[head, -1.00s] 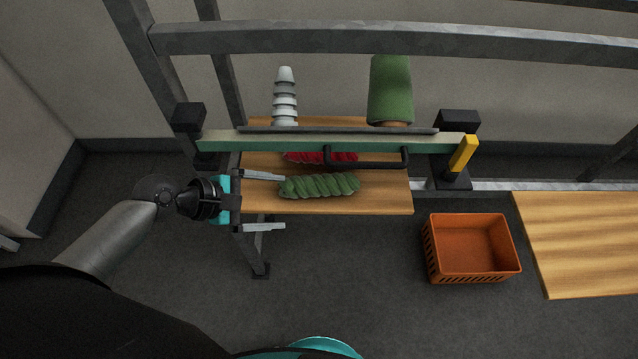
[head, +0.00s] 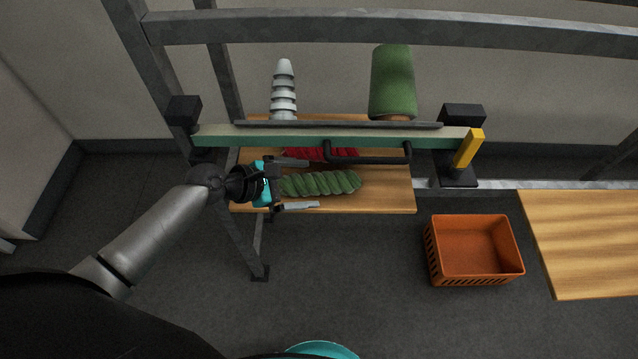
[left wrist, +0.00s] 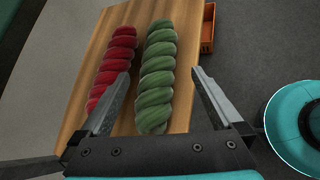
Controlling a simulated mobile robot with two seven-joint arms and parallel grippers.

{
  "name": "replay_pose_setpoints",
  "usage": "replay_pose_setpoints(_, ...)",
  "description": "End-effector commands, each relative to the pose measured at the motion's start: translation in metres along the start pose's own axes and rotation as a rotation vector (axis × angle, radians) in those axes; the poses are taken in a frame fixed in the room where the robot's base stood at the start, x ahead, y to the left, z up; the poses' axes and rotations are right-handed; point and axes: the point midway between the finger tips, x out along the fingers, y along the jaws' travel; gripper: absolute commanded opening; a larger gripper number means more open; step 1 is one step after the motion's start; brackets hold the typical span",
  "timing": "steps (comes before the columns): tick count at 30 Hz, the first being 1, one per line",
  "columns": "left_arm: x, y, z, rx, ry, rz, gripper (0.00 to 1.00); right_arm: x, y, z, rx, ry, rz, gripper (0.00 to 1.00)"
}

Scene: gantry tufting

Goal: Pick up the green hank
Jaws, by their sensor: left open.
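The green hank (head: 325,183) is a twisted bundle lying on the wooden shelf (head: 385,200) in the head view. My left gripper (head: 312,184) is open at the hank's left end, one finger on its far side and one on its near side. In the left wrist view the green hank (left wrist: 156,80) stretches away between and beyond the open fingers (left wrist: 160,82). The left finger lies between it and the red hank. I cannot tell whether a finger touches it. My right gripper is not in view.
A red hank (head: 318,154) lies behind the green one, partly hidden by the green rail (head: 300,140) with a black handle (head: 368,159). A grey ribbed cone (head: 284,92) and green spool (head: 392,82) stand behind. An orange crate (head: 474,250) is at right.

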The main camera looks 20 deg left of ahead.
Motion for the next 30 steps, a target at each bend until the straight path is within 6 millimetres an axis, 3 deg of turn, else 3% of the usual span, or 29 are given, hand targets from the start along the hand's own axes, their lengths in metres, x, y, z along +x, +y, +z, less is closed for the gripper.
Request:
replay_pose_setpoints(12, 0.05, 0.002, 0.002, 0.0, -0.001, -0.001, 1.0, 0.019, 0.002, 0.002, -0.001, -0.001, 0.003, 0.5)
replay_pose_setpoints(20, 0.051, 0.002, 0.002, 0.0, -0.001, -0.001, 1.0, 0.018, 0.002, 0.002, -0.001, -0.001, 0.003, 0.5)
replay_pose_setpoints(30, 0.051, 0.002, 0.002, 0.001, 0.0, -0.001, 0.63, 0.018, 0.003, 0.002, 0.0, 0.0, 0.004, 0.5)
